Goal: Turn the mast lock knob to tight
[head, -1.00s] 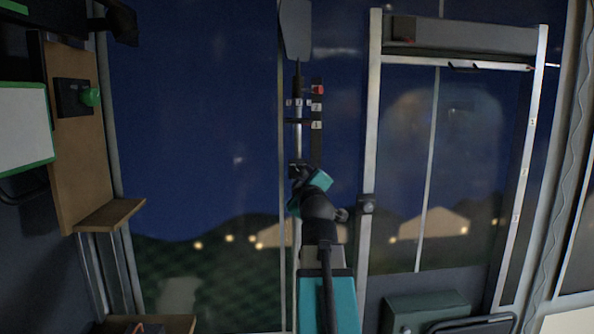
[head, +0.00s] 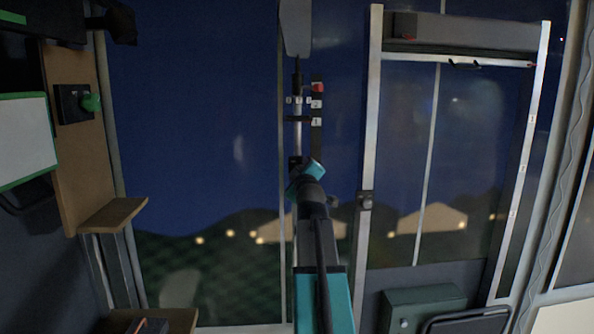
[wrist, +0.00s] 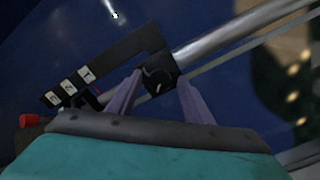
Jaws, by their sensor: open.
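The mast lock knob (wrist: 158,72) is a small dark round knob with a pale mark on its face, in the upper middle of the wrist view. It sits against the silver mast (wrist: 230,38). The mast also shows upright in the head view (head: 298,138). My gripper (wrist: 159,80) is open, with one purple finger on each side of the knob in the picture. I cannot tell whether either finger touches it. In the head view my own arm and wrist hide the fingers, and the knob is not clear there.
A dark strip with a red button (head: 317,87) and white number labels (head: 316,104) runs close beside the mast. A framed door or window (head: 450,150) stands to the right. A wooden shelf (head: 112,214) and a green knob (head: 92,102) are at left.

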